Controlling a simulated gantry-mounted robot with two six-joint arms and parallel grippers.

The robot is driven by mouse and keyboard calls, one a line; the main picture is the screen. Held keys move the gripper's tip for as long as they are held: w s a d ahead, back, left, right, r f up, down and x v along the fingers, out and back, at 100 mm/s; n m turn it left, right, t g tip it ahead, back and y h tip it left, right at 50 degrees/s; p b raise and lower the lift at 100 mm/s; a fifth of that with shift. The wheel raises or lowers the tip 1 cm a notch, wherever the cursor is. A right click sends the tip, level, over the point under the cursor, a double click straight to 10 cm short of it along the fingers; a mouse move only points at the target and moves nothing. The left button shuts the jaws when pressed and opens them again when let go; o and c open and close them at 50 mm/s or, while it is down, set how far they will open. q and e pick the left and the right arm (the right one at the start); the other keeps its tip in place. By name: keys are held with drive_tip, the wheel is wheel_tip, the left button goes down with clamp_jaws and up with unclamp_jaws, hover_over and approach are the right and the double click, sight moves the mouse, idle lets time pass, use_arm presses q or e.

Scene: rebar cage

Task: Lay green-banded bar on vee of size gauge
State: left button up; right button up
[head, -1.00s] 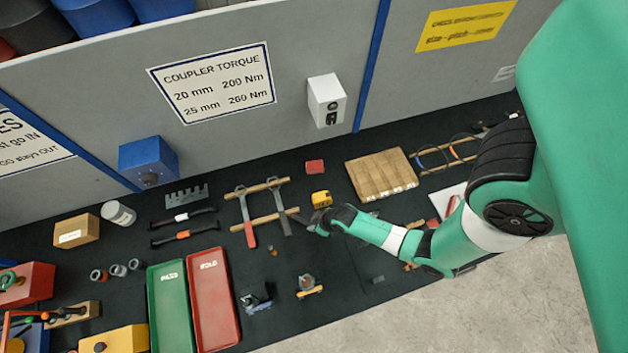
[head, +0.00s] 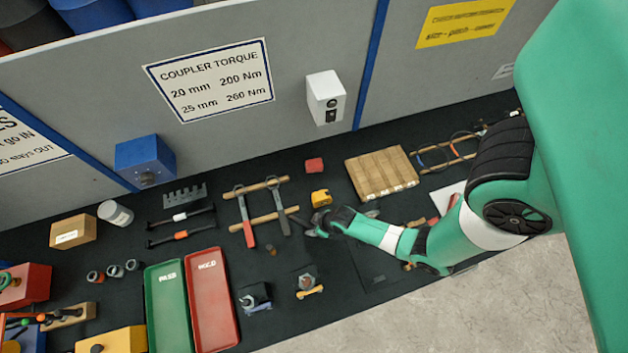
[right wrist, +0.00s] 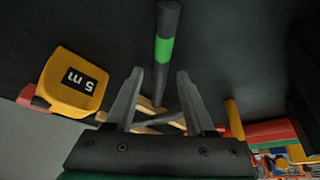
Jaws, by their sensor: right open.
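The green-banded bar (right wrist: 164,48) is a dark grey rod with a bright green band in the right wrist view. It runs down the picture towards the gap between the fingertips of my right gripper (right wrist: 155,78). The fingers are open on either side of its line, and I see no grip on it. In the head view my right gripper (head: 312,229) is low over the mat, just right of the wooden-railed rack; the bar is too small to make out there. Two small fixtures, one dark (head: 255,298) and one grey (head: 307,286), stand nearer; I cannot tell which is the size gauge.
A yellow tape measure (head: 321,198) lies close behind my right gripper and shows in the wrist view (right wrist: 72,82). The rack (head: 262,212), wooden block (head: 381,174), green tray (head: 168,308) and red tray (head: 213,302) surround the area. The mat's front right is mostly clear.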

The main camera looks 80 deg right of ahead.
drive_tip(key=p+v, duration=0.4)
drive_tip(key=v, duration=0.8)
drive_tip(key=shift+p, duration=0.3)
drive_tip(key=shift+r, duration=0.15)
